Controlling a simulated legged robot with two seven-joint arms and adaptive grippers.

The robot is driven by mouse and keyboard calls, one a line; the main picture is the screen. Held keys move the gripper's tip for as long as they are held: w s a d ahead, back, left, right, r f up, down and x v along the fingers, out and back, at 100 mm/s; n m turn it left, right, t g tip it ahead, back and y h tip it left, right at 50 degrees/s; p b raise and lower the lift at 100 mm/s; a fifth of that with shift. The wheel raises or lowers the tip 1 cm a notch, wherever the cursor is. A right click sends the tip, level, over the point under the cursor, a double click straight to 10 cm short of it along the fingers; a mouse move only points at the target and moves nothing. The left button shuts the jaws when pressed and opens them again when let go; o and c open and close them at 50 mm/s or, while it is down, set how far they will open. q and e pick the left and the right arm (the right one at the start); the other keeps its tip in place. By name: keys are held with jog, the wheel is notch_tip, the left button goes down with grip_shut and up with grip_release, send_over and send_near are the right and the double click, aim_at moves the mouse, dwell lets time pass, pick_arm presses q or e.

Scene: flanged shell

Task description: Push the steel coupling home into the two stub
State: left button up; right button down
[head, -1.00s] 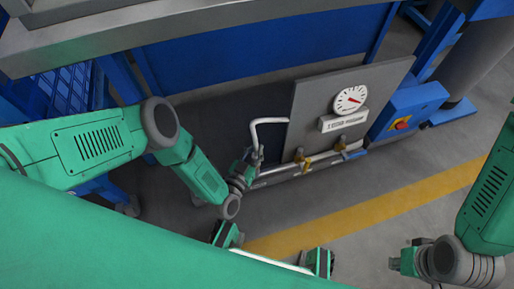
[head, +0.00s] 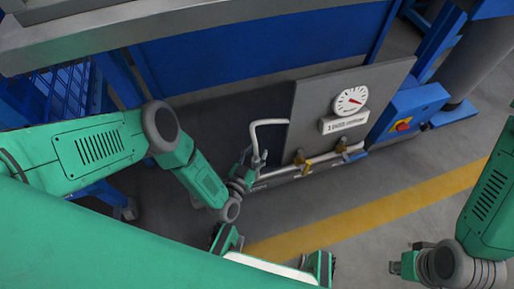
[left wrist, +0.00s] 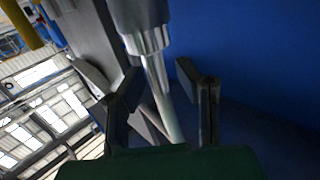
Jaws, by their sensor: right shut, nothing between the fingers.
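In the left wrist view a bright steel cylinder with a stepped collar (left wrist: 148,40), which looks like the steel coupling, stands ahead of my left gripper (left wrist: 163,98). A thinner rod runs down from it between the two fingers. The fingers are apart, with a visible gap on both sides of the rod. In the head view my left gripper (head: 256,160) is beside the left end of the low pipe run, near a white bent pipe (head: 268,122). I cannot make out the coupling or the stub there. My right gripper (head: 397,266) is at lower right, away from the panel, shut and empty.
A grey panel with a round gauge (head: 350,100) stands behind the pipe run. Yellow-handled valves (head: 302,160) sit on the pipe. A blue box with a red knob (head: 405,120) is to the right. Open floor with a yellow stripe (head: 420,195) lies in front.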

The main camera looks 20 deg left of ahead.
pick_arm(q)
notch_tip(320, 180, up, 10)
jog(key=shift+f, duration=0.1)
dwell(0.4)
dwell(0.5)
